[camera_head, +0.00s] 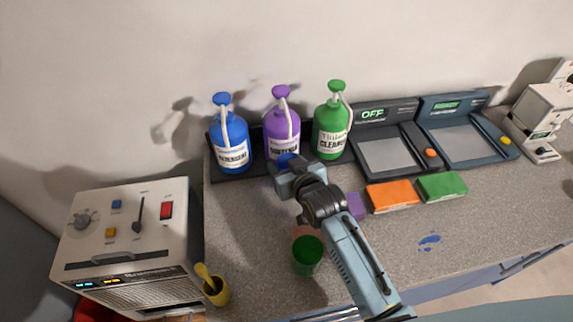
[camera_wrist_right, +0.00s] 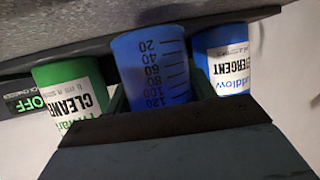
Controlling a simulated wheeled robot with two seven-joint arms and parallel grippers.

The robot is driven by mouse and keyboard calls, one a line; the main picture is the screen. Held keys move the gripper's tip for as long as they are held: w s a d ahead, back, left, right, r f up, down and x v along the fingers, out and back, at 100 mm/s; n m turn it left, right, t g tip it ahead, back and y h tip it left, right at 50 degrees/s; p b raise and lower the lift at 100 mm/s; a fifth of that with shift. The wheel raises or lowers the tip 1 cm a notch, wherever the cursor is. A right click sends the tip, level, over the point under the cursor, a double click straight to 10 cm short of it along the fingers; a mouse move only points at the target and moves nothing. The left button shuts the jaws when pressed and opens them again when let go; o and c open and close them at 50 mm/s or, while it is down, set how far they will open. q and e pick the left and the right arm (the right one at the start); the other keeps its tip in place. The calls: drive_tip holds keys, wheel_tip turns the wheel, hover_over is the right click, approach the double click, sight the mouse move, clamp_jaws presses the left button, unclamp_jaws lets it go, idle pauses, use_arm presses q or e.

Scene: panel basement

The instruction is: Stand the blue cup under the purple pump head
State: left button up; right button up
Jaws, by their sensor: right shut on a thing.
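The blue cup (camera_head: 287,160) is in my right gripper (camera_head: 285,172), which is shut on it in front of the purple bottle (camera_head: 281,140). In the right wrist view the cup (camera_wrist_right: 155,65) shows its measuring marks and hides the purple bottle. The purple pump head (camera_head: 281,91) tops that bottle, the middle one of three. In the head view the cup is at the bottle's lower front, largely covered by my gripper. I cannot tell whether its base touches the surface. My left gripper is not in view.
A blue bottle (camera_head: 229,145) and a green bottle (camera_head: 332,130) flank the purple one. A green cup (camera_head: 307,256) and a yellow cup (camera_head: 217,293) stand nearer. Orange (camera_head: 393,195) and green (camera_head: 442,186) blocks lie right of my arm. A beige machine (camera_head: 130,235) is at left.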

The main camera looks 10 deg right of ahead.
drive_tip(key=shift+f, duration=0.35)
drive_tip(key=shift+f+b, duration=0.45)
drive_tip(key=shift+f, duration=0.1)
drive_tip(key=shift+s+f, duration=0.15)
drive_tip(key=shift+f, duration=0.1)
